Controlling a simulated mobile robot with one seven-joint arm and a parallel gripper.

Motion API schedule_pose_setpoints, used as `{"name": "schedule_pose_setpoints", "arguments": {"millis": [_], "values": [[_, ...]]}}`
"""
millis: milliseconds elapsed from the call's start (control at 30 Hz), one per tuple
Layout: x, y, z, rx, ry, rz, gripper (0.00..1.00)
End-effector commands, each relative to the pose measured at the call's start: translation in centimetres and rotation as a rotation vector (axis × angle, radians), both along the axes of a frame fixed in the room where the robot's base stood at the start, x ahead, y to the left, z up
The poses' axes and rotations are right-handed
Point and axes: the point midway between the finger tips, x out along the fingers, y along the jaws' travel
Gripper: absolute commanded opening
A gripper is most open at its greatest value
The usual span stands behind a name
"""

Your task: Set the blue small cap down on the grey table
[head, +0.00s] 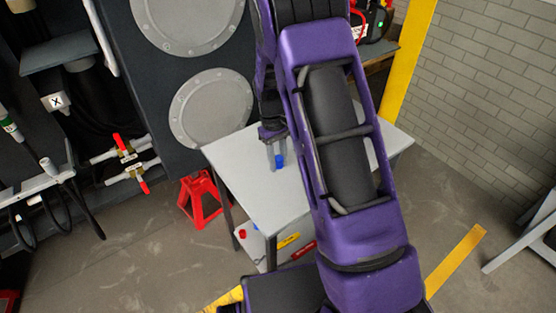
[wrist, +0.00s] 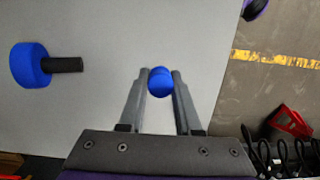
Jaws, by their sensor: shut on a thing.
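The blue small cap (wrist: 160,81) is held between the fingertips of my gripper (wrist: 161,76), which is shut on it. In the head view the cap (head: 280,161) shows as a small blue spot below my gripper (head: 276,157), over the grey table (head: 240,182). The pale tabletop also fills much of the wrist view (wrist: 105,30). I cannot tell whether the cap touches the tabletop. My arm hides the right middle part of the table in the head view.
A blue round piece with a black stem (wrist: 30,65) lies on the table in the wrist view. A red jack stand (head: 200,198) stands left of the table. Red-handled valves (head: 127,150) are further left.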

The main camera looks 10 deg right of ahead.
Motion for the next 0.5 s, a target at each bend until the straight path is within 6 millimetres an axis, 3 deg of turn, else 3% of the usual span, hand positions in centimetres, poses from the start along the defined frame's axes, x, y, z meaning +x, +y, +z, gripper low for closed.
{"name": "schedule_pose_setpoints", "arguments": {"millis": [200, 500], "values": [[0.1, 0.0, 0.1, 0.002, -0.005, 0.005, 0.0], [0.0, 0.0, -2.2, 0.002, -0.003, 0.004, 0.0]]}}
